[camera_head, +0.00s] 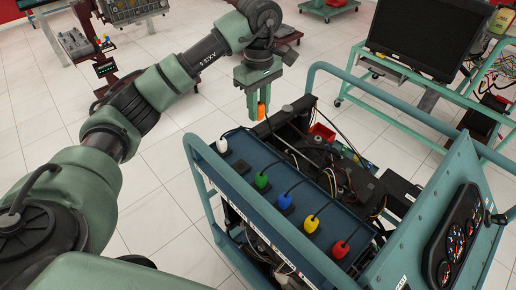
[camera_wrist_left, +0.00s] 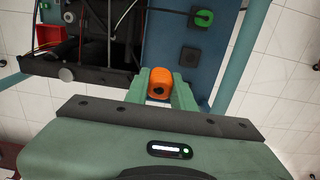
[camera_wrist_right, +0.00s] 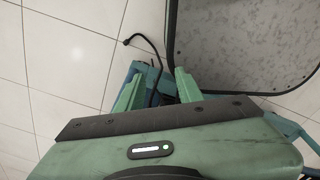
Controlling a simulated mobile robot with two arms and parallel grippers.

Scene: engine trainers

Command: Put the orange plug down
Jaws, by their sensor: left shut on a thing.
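The orange plug (camera_head: 262,109) is between the fingers of my left gripper (camera_head: 258,104), at the far end of the engine trainer. It also shows in the left wrist view (camera_wrist_left: 160,84), gripped between both green fingers. The blue panel (camera_head: 252,152) under and beside it carries a white plug (camera_head: 222,145), a green plug (camera_head: 261,181), a blue plug (camera_head: 285,200), a yellow plug (camera_head: 311,224) and a red plug (camera_head: 340,249). I cannot tell the plug's exact height over the panel. My right gripper (camera_wrist_right: 158,90) is open, away from the plugs.
Teal frame rails (camera_head: 262,215) surround the panel, and black engine parts and loose wires (camera_head: 320,150) lie beside it. A gauge panel (camera_head: 462,240) stands at the right. A monitor cart (camera_head: 425,40) stands behind. A grey-topped surface (camera_wrist_right: 240,40) is near my right gripper.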

